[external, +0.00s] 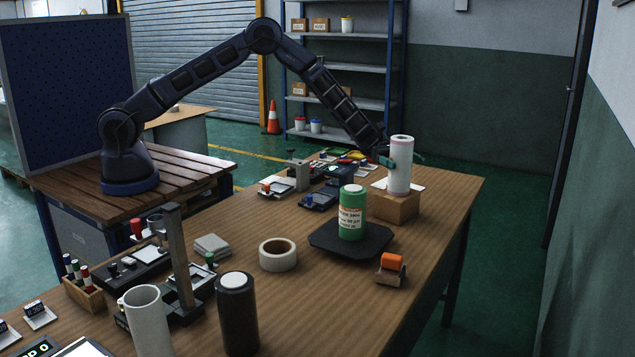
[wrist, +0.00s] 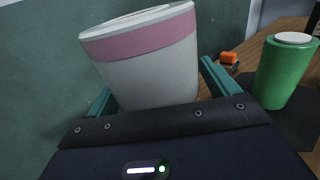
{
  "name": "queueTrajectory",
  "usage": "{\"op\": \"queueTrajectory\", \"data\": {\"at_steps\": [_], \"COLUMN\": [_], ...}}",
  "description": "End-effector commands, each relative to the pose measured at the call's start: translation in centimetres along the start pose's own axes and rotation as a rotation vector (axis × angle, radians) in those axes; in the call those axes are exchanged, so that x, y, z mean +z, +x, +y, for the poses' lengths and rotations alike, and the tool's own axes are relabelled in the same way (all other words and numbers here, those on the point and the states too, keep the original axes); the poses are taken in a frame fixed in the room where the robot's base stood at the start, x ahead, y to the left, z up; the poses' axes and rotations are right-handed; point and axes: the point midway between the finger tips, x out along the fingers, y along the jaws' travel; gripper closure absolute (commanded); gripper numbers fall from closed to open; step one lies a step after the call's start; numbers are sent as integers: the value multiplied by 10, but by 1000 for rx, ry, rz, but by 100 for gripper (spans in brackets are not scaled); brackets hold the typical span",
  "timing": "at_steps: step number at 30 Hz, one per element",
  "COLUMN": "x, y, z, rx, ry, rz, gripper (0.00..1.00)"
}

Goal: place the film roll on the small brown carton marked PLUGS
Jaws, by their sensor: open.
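The film roll (external: 400,172) is white with a pink band near its top. It stands upright on a small brown carton (external: 393,206) near the far right of the wooden table; I cannot read any marking on the carton. My gripper (external: 402,158) is at the roll's upper part, with its teal fingers on either side. In the wrist view the roll (wrist: 150,75) fills the space between the open fingers of my gripper (wrist: 160,92). The carton is not visible in the wrist view, hidden below the roll and gripper.
A green labelled cylinder (external: 352,213) stands on a black plate (external: 328,238) close in front of the carton. An orange tape dispenser (external: 391,268), a tape roll (external: 277,255) and a dark cylinder (external: 237,315) stand nearer. Small tools crowd the table's far left part. The right edge is clear.

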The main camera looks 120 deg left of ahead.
Motion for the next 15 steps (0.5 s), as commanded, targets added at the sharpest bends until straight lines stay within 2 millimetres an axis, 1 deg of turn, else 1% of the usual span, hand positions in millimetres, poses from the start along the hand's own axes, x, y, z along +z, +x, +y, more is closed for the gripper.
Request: {"op": "queueTrajectory", "data": {"at_steps": [5,15], "x": [0,0], "y": [-22,-87], "z": [1,1], "rx": [3,3], "ry": [0,-1], "rz": [-1,0], "gripper": [13,13]}}
